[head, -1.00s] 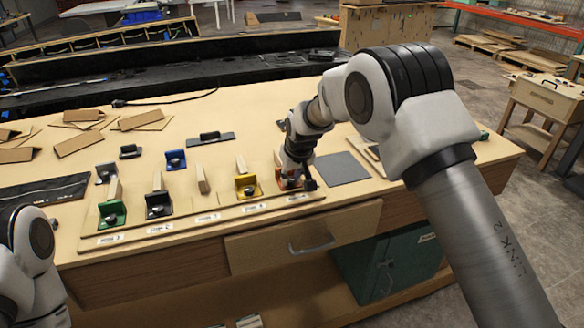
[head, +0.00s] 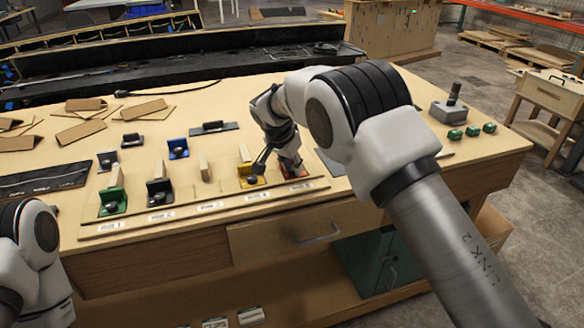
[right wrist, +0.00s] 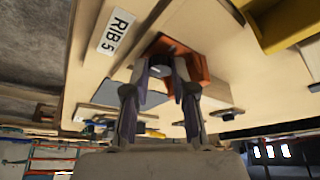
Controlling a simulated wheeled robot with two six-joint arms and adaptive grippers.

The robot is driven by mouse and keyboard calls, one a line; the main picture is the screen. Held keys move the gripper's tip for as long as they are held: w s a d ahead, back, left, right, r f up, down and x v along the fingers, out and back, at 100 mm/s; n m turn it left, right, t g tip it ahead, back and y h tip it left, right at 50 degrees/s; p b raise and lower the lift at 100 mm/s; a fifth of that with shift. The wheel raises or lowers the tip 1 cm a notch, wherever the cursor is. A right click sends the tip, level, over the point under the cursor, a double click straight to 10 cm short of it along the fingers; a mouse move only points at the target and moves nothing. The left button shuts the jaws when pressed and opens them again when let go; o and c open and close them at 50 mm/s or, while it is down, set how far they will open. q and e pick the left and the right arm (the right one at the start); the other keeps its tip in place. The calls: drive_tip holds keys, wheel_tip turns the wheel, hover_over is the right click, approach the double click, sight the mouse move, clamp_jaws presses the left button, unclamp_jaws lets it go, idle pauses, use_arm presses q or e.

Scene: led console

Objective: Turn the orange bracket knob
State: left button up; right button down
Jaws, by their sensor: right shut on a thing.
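The orange bracket (head: 301,182) sits at the right end of a row of brackets on the rail, mostly hidden by my right gripper (head: 288,168) in the head view. In the right wrist view the orange bracket (right wrist: 196,66) is behind my right gripper's two fingers (right wrist: 161,68), beside the label "RIB 5". The fingers are closed around the dark knob at the bracket, which they mostly hide. How far the knob is turned cannot be seen. My left gripper is out of view; only left arm links show.
A yellow bracket (head: 249,180), a black bracket (head: 158,192) and a green bracket (head: 112,200) stand along the same rail (head: 200,212). A grey box with a stick (head: 450,110) and green pieces (head: 472,131) lie at the right. A blue bracket (head: 178,149) stands behind.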

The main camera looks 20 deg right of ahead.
drive_tip(key=m, duration=0.2)
drive_tip(key=m+g+p, duration=0.1)
drive_tip(key=shift+w+r+m+h, duration=0.15)
drive_tip(key=shift+w+m+h, duration=0.05)
drive_tip(key=shift+m+h, duration=0.2)
drive_tip(key=m+g+p, duration=0.1)
drive_tip(key=m, duration=0.1)
drive_tip(key=m+g+p, duration=0.1)
drive_tip(key=m+p, duration=0.1)
drive_tip(key=shift+w+m, duration=0.2)
drive_tip(key=shift+m, duration=0.2)
drive_tip(key=shift+d, duration=0.1)
drive_tip(key=c, duration=1.2)
unclamp_jaws()
drive_tip(key=shift+s+d, duration=0.15)
drive_tip(key=shift+d, duration=0.05)
drive_tip(key=shift+a, duration=0.1)
